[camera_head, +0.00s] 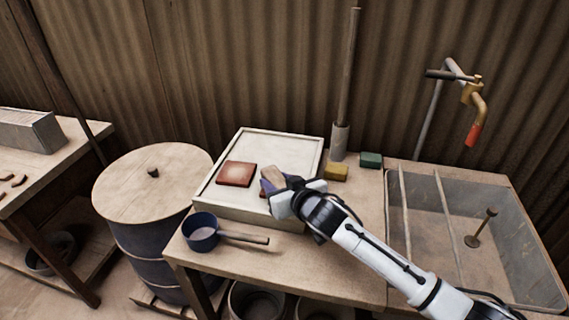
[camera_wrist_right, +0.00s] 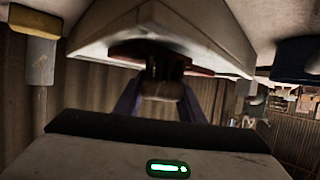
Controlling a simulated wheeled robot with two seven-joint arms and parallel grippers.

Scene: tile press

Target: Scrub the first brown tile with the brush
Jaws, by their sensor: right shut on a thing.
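A reddish-brown tile (camera_head: 236,174) lies flat on the left part of the pale tray (camera_head: 284,141). My right gripper (camera_head: 273,187) is over the tray's front right part and shut on a tan block, which looks like the brush (camera_head: 272,175). In the right wrist view the brush (camera_wrist_right: 162,88) sits between the purple fingers of the gripper (camera_wrist_right: 160,100). A reddish tile edge (camera_wrist_right: 200,70) shows just beyond the brush there, by the pale tray (camera_wrist_right: 165,20). Whether the brush touches that tile I cannot tell. My left gripper is not in view.
A blue dipper (camera_head: 201,231) stands at the table's front left. Yellow (camera_head: 336,172) and green (camera_head: 371,159) blocks lie behind right of the tray, near an upright post (camera_head: 341,140). A basin (camera_head: 470,215) with a tap (camera_head: 473,110) is at right, a lidded barrel (camera_head: 150,185) at left.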

